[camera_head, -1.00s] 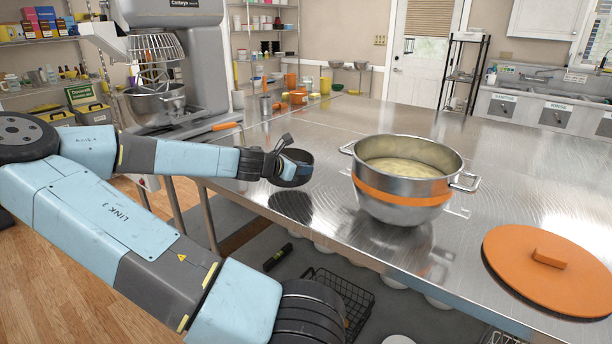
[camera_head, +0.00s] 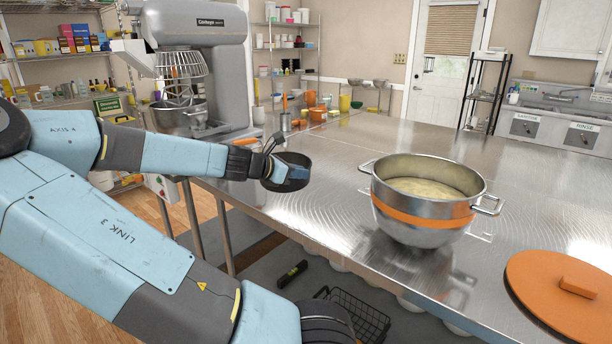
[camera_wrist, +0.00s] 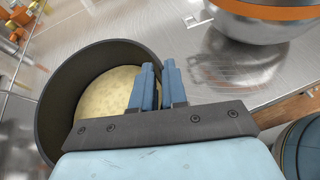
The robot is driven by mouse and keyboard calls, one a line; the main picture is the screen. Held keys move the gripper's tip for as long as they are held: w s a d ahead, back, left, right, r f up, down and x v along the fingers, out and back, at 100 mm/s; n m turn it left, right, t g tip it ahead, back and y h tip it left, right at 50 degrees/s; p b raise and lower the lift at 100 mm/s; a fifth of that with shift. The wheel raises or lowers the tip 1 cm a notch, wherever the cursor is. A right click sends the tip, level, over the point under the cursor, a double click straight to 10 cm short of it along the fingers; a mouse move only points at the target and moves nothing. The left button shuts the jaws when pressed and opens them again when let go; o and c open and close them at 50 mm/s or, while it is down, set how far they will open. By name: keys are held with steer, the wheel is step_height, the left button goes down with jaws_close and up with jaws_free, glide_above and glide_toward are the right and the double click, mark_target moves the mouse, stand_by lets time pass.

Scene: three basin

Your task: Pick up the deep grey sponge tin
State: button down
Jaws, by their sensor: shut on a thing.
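The deep grey sponge tin (camera_head: 291,160) is a round dark tin at the end of my arm, above the left part of the steel table. In the wrist view the tin (camera_wrist: 52,108) shows its dark wall and pale yellow batter inside. My gripper (camera_head: 277,170) is shut on the tin's near wall. In the wrist view its two blue fingers (camera_wrist: 158,84) are close together over the rim, one on the inner side. The tin appears clear of the table top.
A steel basin with an orange band (camera_head: 420,212) holding pale batter stands right of the tin on the steel table (camera_head: 340,215). An orange lid (camera_head: 560,300) lies at the right. A large stand mixer (camera_head: 200,60) stands behind my arm. Small containers sit at the far end.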

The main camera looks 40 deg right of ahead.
steer(key=shift+w+v, duration=0.15)
steer(key=shift+v, duration=1.05)
steer(key=shift+w+v, duration=0.2)
steer(key=shift+v, duration=1)
steer(key=shift+r, duration=0.15)
steer(key=c, duration=1.8)
jaws_free()
jaws_close()
steer(key=s+a+f+x, duration=0.1)
steer(key=s+f+x, duration=0.1)
steer(key=x, duration=1.4)
steer(key=shift+f, duration=0.45)
step_height(320, 180, down, 3)
steer(key=shift+f, duration=0.1)
